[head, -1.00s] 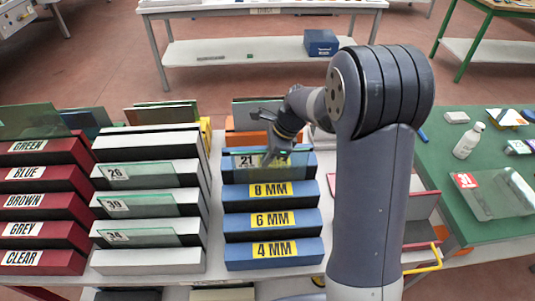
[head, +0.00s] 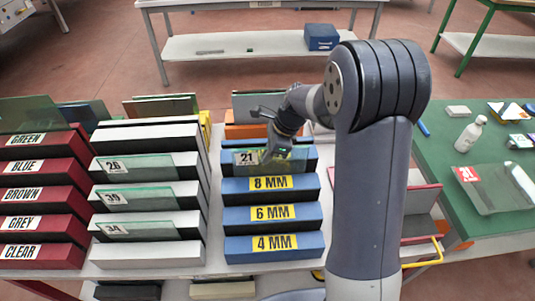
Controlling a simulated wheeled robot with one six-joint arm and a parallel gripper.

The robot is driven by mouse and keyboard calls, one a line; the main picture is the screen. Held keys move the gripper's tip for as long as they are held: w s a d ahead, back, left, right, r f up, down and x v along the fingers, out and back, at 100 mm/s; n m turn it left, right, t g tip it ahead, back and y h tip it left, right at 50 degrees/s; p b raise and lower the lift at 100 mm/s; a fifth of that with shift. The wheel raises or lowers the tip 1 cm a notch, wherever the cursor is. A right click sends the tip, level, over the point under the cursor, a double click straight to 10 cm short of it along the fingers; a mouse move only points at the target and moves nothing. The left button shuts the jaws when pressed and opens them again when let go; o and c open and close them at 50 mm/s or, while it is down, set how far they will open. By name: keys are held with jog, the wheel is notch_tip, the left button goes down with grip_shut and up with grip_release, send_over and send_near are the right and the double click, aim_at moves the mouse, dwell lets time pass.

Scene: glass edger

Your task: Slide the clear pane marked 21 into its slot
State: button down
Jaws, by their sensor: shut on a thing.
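The clear pane marked 21 (head: 246,158) is upright at the blue rack (head: 272,218), just above the block labelled 8 MM. Its white 21 label is at its upper left. My gripper (head: 275,150) is shut on the pane at its right part, coming from above and behind. The pane's lower edge is close to the top of the 8 MM block. I cannot tell whether it sits in a slot there. Lower blue blocks are labelled 6 MM and 4 MM, with no pane showing in front of them. The top block's label is hidden.
Left of the blue rack, a white rack (head: 148,258) holds panes marked 26, 39 and 34. A dark red rack (head: 40,225) with colour labels stands farther left. A green table (head: 450,205) with a bottle (head: 470,134) and a pane is at right.

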jog(key=shift+f, duration=0.3)
jog(key=c, duration=1.5)
grip_release()
jog(key=shift+f, duration=0.1)
jog(key=b+v, duration=0.1)
jog(key=v, duration=1)
jog(key=p+x, duration=0.1)
jog(key=x, duration=0.9)
jog(key=shift+a+f, duration=0.1)
jog(key=shift+a, duration=0.1)
jog(key=shift+f, duration=0.1)
